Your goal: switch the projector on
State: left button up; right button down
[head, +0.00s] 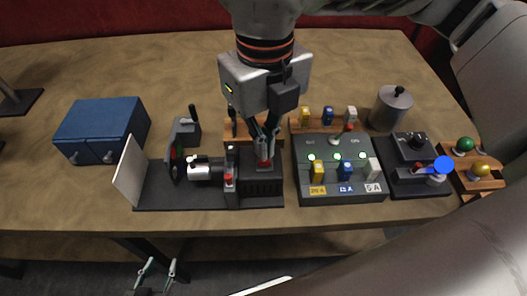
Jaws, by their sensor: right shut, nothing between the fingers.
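The projector assembly stands on a black base (180,198) with a white screen (130,170) at its left end, a dark upright disc (177,165), a white cylindrical part (199,171) and a black ribbed box (262,184) at its right end. A small red-topped post (229,181) stands beside the box. My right gripper (265,160) points down over the top of the black box, fingers shut and empty. Red shows at its fingertips; I cannot tell whether they touch it. My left gripper (158,270) is open and empty below the table's front edge.
A grey fuse box (335,191) with a red-tipped lever and green lights stands right of the projector. A blue drawer box (103,125) and grey pot (390,108) stand behind.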

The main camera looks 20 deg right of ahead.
jog(key=shift+f+b, duration=0.7)
jog(key=shift+f, duration=0.35)
dwell(0.5)
jog(key=shift+r, duration=0.1)
jog(key=shift+r+p, duration=1.7)
jog(key=shift+r, duration=1.75)
